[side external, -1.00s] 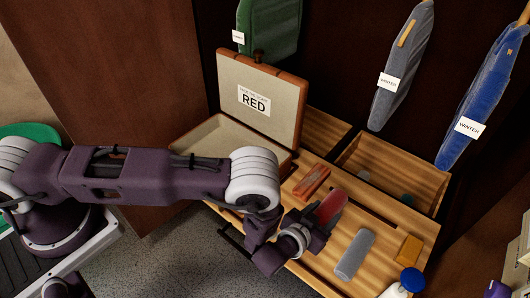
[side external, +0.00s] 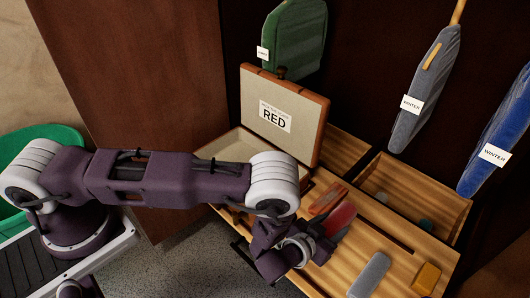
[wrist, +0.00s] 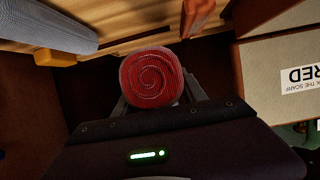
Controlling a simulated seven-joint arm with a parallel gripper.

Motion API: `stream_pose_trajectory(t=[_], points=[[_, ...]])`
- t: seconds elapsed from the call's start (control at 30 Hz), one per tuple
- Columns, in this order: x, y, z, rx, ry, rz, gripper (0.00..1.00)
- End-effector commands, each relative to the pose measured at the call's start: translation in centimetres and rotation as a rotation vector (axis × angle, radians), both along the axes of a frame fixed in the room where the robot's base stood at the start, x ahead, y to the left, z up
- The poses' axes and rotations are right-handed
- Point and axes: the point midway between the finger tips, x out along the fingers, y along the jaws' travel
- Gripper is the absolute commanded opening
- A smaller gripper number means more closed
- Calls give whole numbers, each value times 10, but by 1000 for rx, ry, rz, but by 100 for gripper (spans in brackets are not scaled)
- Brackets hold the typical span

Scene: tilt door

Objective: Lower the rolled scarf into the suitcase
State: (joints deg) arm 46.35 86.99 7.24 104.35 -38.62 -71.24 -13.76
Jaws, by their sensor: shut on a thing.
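My gripper (wrist: 160,95) is shut on a red rolled scarf (wrist: 152,77), whose spiral end faces the wrist camera. In the side view the red scarf (side external: 341,217) is held just above the wooden counter, beside an orange-red block (side external: 327,198). The suitcase (side external: 234,146) stands open to the left of the scarf, mostly behind my arm. Its raised lid (side external: 270,95) carries a card reading RED. Part of the suitcase also shows at the right of the wrist view (wrist: 265,62). My arm hides much of the suitcase's bottom.
A grey roll (side external: 370,274) and a yellow block (side external: 426,278) lie on the counter (side external: 400,262) to the right. An open wooden compartment (side external: 446,206) holds small items behind. Green, grey and blue garments (side external: 298,36) (side external: 424,90) (side external: 492,140) hang at the back.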

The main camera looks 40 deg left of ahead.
Motion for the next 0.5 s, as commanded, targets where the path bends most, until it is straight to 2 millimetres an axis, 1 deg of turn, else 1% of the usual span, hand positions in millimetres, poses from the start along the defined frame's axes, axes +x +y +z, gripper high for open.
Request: stream_pose_trajectory(t=[0.03, 0.3, 0.5], points=[[1, 14, 4, 4, 0, 4, 3], [3, 82, 25, 2, 1, 5, 3], [4, 133, 35, 2, 1, 6, 3]])
